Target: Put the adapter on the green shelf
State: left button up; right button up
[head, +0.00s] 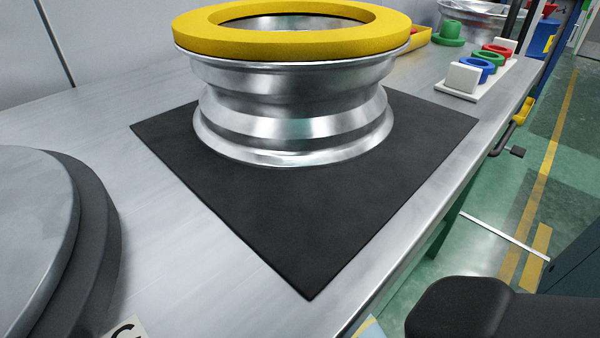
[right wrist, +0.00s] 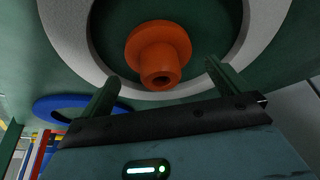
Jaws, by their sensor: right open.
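An orange flanged piece with a hole in its end, which looks like an adapter (right wrist: 159,52), shows in the right wrist view. It appears inside a pale grey ring (right wrist: 75,38), against a dark green surface (right wrist: 205,20) that may be the green shelf. My right gripper (right wrist: 162,72) is open, its two fingers apart on either side of the orange piece's near end and not closed on it. A similar green flanged piece (head: 448,34) stands at the back of the bench in the head view. My left gripper is not in view.
A metal wheel rim (head: 290,120) topped by a yellow ring (head: 200,38) stands on a black mat (head: 300,230) on the metal bench (head: 180,265). A white rack (head: 465,78) holds coloured rings at the back right. A blue ring (right wrist: 50,108) is left of my right gripper.

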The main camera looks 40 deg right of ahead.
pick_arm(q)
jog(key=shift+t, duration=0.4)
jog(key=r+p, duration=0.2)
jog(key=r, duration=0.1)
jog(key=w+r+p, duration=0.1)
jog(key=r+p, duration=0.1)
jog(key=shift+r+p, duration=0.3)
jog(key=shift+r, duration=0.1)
pick_arm(e)
jog(key=v, duration=1)
